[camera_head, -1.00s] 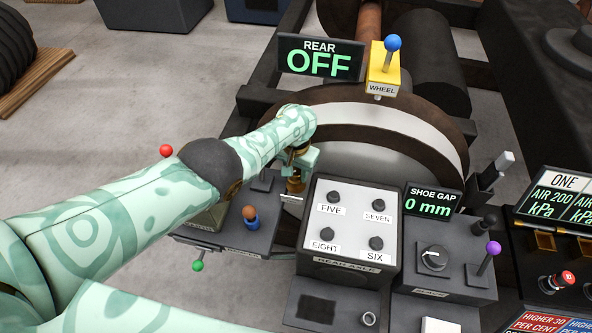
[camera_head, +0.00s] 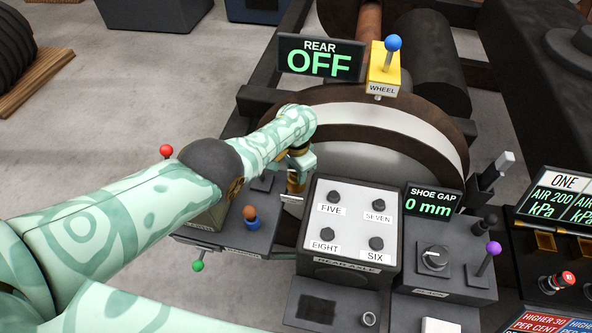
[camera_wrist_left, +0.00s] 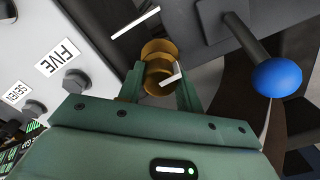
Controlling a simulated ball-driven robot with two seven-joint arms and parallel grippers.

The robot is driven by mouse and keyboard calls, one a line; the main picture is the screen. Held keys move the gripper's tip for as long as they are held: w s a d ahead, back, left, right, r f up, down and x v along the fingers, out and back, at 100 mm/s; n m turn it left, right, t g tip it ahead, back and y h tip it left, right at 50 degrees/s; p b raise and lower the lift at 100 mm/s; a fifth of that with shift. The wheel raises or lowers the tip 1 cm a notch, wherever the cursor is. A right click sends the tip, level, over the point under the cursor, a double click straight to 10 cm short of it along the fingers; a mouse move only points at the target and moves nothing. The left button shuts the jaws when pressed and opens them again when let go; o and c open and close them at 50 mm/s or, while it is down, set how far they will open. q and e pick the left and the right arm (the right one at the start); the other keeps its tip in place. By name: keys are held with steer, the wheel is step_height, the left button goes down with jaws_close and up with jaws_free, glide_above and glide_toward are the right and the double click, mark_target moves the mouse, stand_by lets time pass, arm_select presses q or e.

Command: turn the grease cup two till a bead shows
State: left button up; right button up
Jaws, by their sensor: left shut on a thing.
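The brass grease cup (camera_wrist_left: 158,52) sits between the fingers of my left gripper (camera_wrist_left: 160,88) in the left wrist view, with a short white mark on its face. The fingers are shut on it from both sides. In the head view my left gripper (camera_head: 299,166) reaches down at the brass cup (camera_head: 295,184), just left of the grey bolt box and in front of the wheel. A small white label (camera_head: 291,199) beside the cup is too small to read. I see no clear bead. My right gripper is not in view.
The REAR AXLE box (camera_head: 349,262) with bolts FIVE, SEVEN, EIGHT and SIX stands close to the right. The REAR display (camera_head: 320,59) reads OFF; the SHOE GAP display (camera_head: 431,202) reads 0 mm. A blue-knobbed lever (camera_wrist_left: 275,77) is near the gripper.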

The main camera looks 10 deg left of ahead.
arm_select(q)
steer(key=shift+d+r, duration=0.1)
steer(key=o, duration=1)
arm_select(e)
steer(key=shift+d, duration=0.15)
arm_select(q)
step_height(320, 180, up, 16)
steer(key=p, duration=1.2)
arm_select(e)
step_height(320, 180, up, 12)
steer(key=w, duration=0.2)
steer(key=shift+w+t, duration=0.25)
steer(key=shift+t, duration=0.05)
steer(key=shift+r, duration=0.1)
